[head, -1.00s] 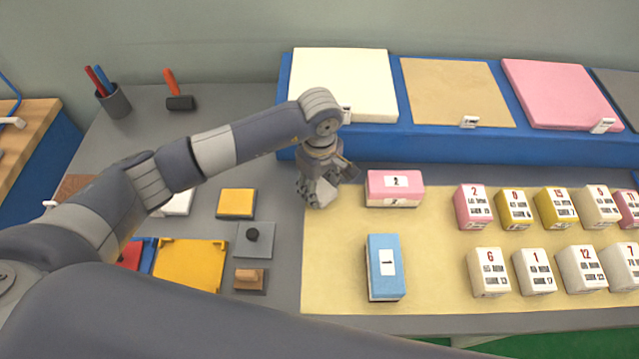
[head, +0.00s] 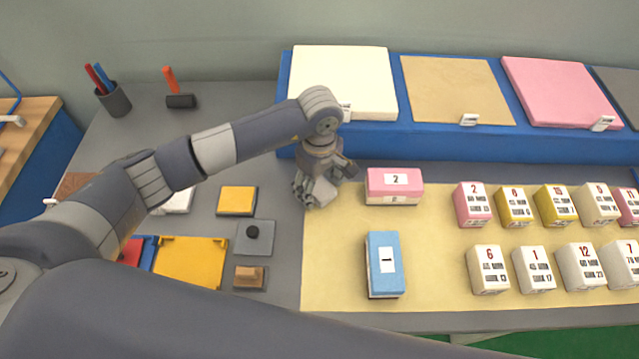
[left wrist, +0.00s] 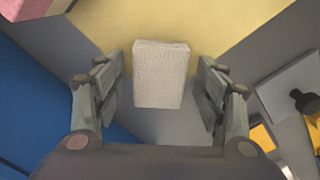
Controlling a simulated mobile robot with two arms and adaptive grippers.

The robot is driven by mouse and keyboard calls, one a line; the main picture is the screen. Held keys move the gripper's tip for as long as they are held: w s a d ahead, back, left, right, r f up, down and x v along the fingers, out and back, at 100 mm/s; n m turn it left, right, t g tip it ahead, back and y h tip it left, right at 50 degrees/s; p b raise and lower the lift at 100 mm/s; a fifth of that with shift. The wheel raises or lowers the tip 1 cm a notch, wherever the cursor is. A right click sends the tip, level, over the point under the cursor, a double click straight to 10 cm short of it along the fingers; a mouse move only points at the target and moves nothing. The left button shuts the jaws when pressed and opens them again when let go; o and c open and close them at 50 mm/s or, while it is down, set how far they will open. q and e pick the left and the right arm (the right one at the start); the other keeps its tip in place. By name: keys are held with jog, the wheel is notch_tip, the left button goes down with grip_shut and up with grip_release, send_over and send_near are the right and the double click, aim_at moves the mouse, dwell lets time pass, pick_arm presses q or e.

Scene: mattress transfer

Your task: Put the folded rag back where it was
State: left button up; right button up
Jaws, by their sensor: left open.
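A pale, textured block that looks like the folded rag (left wrist: 161,74) shows in the left wrist view, between the two fingers of my left gripper (left wrist: 160,95). There is a visible gap on each side of it. It appears over the boundary of the yellow mat and the grey table; I cannot tell whether it rests on them. In the head view my left gripper (head: 322,188) is open, pointing down at the mat's upper left corner. It largely hides the rag there. My right gripper is not in view.
A pink block (head: 394,186) and a blue block (head: 383,264) lie on the yellow mat (head: 335,280) right of the gripper. Several numbered blocks stand farther right. The blue shelf (head: 440,148) with coloured pads runs behind. Yellow and grey pieces lie left.

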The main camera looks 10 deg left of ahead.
aim_at(320, 188)
pick_arm(q)
notch_tip(320, 188, up, 12)
jog(key=b, duration=0.3)
jog(key=shift+f, duration=0.2)
dwell(0.3)
